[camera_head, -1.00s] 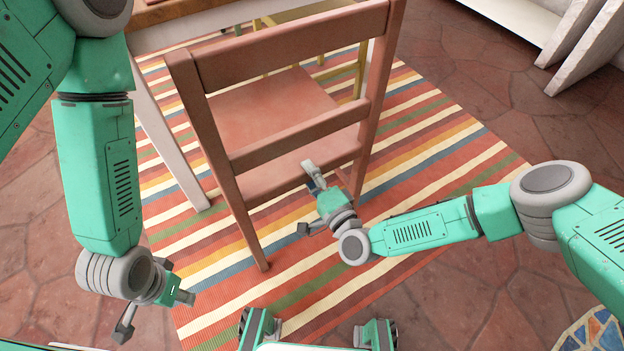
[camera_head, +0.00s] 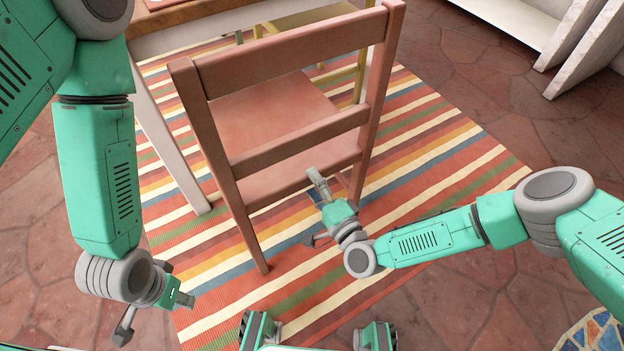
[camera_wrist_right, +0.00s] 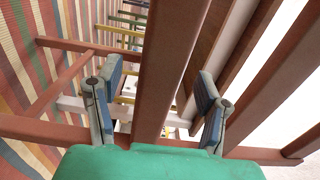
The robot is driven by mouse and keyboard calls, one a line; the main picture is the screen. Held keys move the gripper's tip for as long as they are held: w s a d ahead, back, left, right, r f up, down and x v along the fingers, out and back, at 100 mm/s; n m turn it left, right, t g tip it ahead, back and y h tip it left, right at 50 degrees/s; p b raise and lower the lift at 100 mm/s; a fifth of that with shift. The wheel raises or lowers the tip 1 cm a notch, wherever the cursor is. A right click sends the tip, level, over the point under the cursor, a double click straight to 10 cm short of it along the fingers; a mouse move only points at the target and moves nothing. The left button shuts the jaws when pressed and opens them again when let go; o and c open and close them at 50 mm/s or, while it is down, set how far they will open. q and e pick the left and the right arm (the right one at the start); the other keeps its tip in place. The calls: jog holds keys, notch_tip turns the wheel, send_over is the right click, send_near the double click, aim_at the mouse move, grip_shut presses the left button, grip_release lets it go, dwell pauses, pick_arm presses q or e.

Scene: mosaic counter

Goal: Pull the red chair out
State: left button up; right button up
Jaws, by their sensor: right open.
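The red chair (camera_head: 285,55) stands upright on the striped rug with its slatted back towards me and its seat (camera_head: 270,120) beyond. My right gripper (camera_head: 315,208) is at the lowest rail of the chair's back. In the right wrist view, my right gripper (camera_wrist_right: 158,110) is open, with one finger on each side of a red-brown chair bar (camera_wrist_right: 168,70). Gaps show between the bar and both fingers. My left gripper (camera_head: 158,316) is open and empty, low at the left, away from the chair.
A table (camera_head: 170,15) with pale legs stands behind the chair at the upper left. A yellow chair (camera_head: 360,75) is beyond the red one. The striped rug (camera_head: 440,150) lies under them. Stone floor (camera_head: 470,290) is clear at the right. White shelving (camera_head: 520,25) stands at the upper right.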

jog(key=p+v, duration=0.2)
jog(key=v, duration=0.8)
jog(key=shift+p, duration=0.4)
